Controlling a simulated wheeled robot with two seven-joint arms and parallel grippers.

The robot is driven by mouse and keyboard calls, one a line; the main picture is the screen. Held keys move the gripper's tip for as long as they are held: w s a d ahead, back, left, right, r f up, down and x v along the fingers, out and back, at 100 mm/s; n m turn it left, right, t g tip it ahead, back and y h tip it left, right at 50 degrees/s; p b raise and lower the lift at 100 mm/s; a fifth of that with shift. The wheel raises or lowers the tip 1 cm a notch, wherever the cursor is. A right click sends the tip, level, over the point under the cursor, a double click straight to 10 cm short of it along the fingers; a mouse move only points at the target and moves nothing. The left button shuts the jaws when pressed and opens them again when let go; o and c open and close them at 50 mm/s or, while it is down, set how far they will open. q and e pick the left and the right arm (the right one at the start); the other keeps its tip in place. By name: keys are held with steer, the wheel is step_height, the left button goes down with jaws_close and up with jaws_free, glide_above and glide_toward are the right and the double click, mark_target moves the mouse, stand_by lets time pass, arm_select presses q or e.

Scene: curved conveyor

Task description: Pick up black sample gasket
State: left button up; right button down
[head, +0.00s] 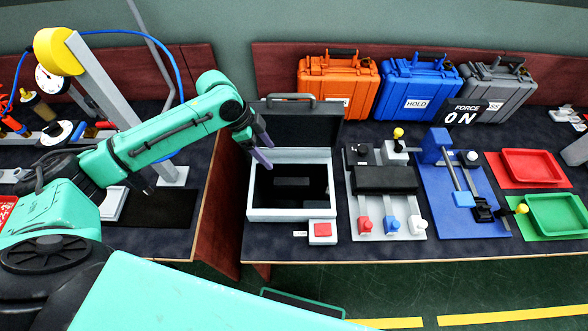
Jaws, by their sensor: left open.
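My left gripper (263,149) hangs over the back left of an open grey box (290,213) with a dark interior, its fingers apart with nothing visible between them. The box's black lid stands open behind it. I cannot clearly make out a black sample gasket; a dark shape inside the box is too unclear to name. My right gripper is out of view.
A small unit with a red button (322,231) stands in front of the box. To the right are a grey fixture (385,203), a blue fixture (462,200), a red tray (533,168) and a green tray (558,215). Orange, blue and grey cases line the back.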

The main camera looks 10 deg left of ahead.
arm_select(q)
steer(key=p, duration=0.2)
glide_toward(291, 181)
steer(key=shift+s+d+f, duration=0.15)
steer(key=shift+d+f, duration=0.1)
steer(key=shift+f, duration=0.25)
steer(key=shift+s+d+f, duration=0.1)
steer(key=shift+d+f, duration=0.15)
steer(key=shift+f, duration=0.25)
steer(key=x, duration=0.2)
steer(key=p+x, duration=0.1)
steer(key=x, duration=0.3)
steer(key=shift+w+f, duration=0.25)
steer(key=shift+w, duration=0.1)
jaws_close()
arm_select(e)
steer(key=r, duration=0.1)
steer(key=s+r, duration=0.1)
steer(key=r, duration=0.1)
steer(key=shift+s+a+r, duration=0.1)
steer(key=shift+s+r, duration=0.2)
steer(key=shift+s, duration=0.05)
